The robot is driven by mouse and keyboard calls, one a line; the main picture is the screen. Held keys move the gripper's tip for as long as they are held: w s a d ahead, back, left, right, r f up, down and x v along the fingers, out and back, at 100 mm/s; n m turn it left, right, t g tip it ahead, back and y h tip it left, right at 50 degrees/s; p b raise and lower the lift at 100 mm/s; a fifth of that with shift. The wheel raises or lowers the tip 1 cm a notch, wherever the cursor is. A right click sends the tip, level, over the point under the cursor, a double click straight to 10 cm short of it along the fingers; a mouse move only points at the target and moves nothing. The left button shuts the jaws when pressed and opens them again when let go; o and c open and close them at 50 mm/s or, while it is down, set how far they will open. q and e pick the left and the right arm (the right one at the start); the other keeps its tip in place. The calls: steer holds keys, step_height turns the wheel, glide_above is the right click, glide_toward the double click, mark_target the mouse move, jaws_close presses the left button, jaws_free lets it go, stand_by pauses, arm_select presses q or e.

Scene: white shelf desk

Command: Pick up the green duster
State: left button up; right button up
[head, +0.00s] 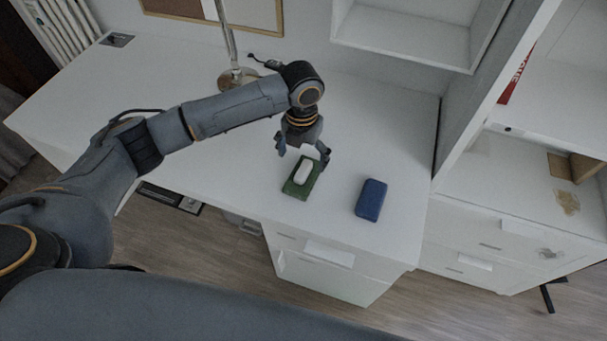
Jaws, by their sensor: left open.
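The green duster (291,190) lies on the white desk, a flat green block with a white rounded part (303,172) on its top. My left gripper (304,159) is above the far end of the duster, pointing down. Its fingers are spread apart, one to the left and one at the right side of the duster's far end. Nothing is held between them, and I cannot tell whether a finger touches the duster. My right gripper is not in view.
A blue block (371,200) lies on the desk (225,165) to the right of the duster. A metal lamp stand (238,77) stands behind my left arm. A shelf side panel (470,100) rises on the right. The desk's front edge is close to the duster.

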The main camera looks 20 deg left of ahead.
mark_target(303, 169)
arm_select(q)
steer(key=f, duration=0.6)
steer(key=shift+d+f+p, duration=0.2)
steer(key=shift+p, duration=0.2)
steer(key=shift+c, duration=0.2)
steer(key=c, duration=1.2)
steer(key=shift+r, duration=0.1)
steer(key=shift+w+r, duration=0.1)
steer(key=shift+r, duration=0.4)
steer(key=r, duration=0.2)
steer(key=shift+s+a+r+b, duration=0.2)
steer(key=shift+r+b, duration=0.1)
steer(key=shift+b, duration=0.05)
steer(key=s+a+r, duration=0.8)
steer(key=s+r, duration=0.1)
steer(key=s, duration=0.1)
steer(key=shift+s+r+b, duration=0.15)
steer(key=shift+s+b, duration=0.25)
